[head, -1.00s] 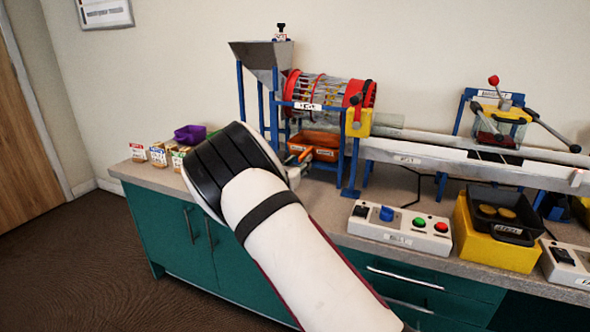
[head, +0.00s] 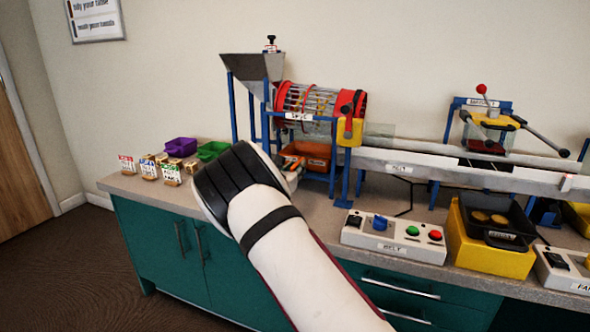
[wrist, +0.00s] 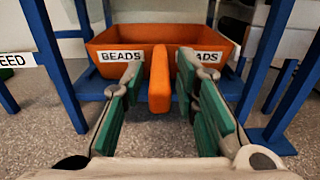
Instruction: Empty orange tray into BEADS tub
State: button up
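The orange tray (head: 318,152) sits under the red-ended drum of the machine, between blue posts. In the wrist view the orange tray (wrist: 215,38) faces me, with BEADS labels on its front and a thick orange handle (wrist: 159,90) sticking out toward me. My gripper (wrist: 160,72) is open, its green-padded fingers on either side of the handle with gaps showing. In the head view my arm hides most of the gripper. The tray's contents cannot be seen. A purple tub (head: 181,146) and a green tub (head: 212,150) stand on the counter's left; no BEADS label is readable there.
Small labelled boxes (head: 149,168) stand near the counter's left edge. Blue posts (wrist: 272,50) flank the tray closely. A belt control box (head: 395,238) and a yellow block (head: 490,245) with a black tray (head: 497,212) are to the right.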

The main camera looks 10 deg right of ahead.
grip_shut()
jog(key=shift+r+p, duration=0.4)
jog(key=shift+r, duration=0.25)
jog(key=p+v, duration=0.9)
jog(key=v, duration=1.2)
dwell(0.9)
jog(key=shift+r, duration=0.1)
jog(key=shift+r+p, duration=1.95)
jog(key=shift+r, duration=1)
